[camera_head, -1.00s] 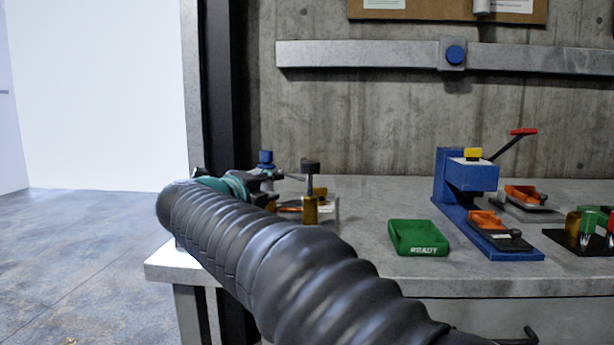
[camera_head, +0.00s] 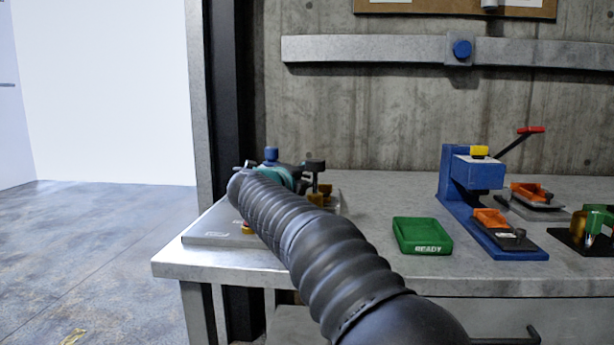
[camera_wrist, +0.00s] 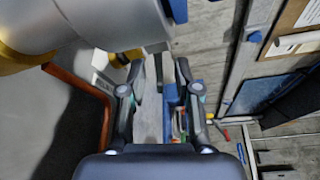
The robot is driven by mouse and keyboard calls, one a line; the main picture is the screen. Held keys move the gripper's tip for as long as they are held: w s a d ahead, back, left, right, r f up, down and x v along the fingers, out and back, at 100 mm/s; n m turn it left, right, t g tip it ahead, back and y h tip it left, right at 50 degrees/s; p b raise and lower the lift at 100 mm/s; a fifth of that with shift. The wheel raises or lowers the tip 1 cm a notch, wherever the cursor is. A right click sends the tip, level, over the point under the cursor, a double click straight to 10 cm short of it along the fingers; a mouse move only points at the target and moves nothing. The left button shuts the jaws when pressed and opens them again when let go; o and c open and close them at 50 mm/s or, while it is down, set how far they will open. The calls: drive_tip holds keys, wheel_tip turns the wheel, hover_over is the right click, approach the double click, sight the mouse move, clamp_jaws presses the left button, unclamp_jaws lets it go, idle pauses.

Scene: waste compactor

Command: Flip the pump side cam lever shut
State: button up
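In the head view, the pump fixture stands at the left end of the bench, partly hidden behind my arm. Its grey base plate (camera_head: 212,232), a blue knob (camera_head: 271,154) and a dark-capped post (camera_head: 315,166) with brass-coloured parts show. My gripper is largely hidden there. In the wrist view, my gripper (camera_wrist: 160,66) has its two fingers apart. A grey strip and blue shapes show between them; I cannot tell whether anything there is within reach or touching. A large grey cylinder (camera_wrist: 100,18) with a yellow part lies close at upper left. I cannot clearly make out the cam lever.
A green READY tray (camera_head: 422,236) sits mid-bench. Right of it stands a blue press (camera_head: 472,172) with a red-tipped handle and orange parts. A concrete wall with a grey rail (camera_head: 370,49) closes the back. The bench (camera_head: 370,205) is clear between fixture and tray.

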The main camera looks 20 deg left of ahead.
drive_tip(key=shift+w, duration=0.15)
clamp_jaws()
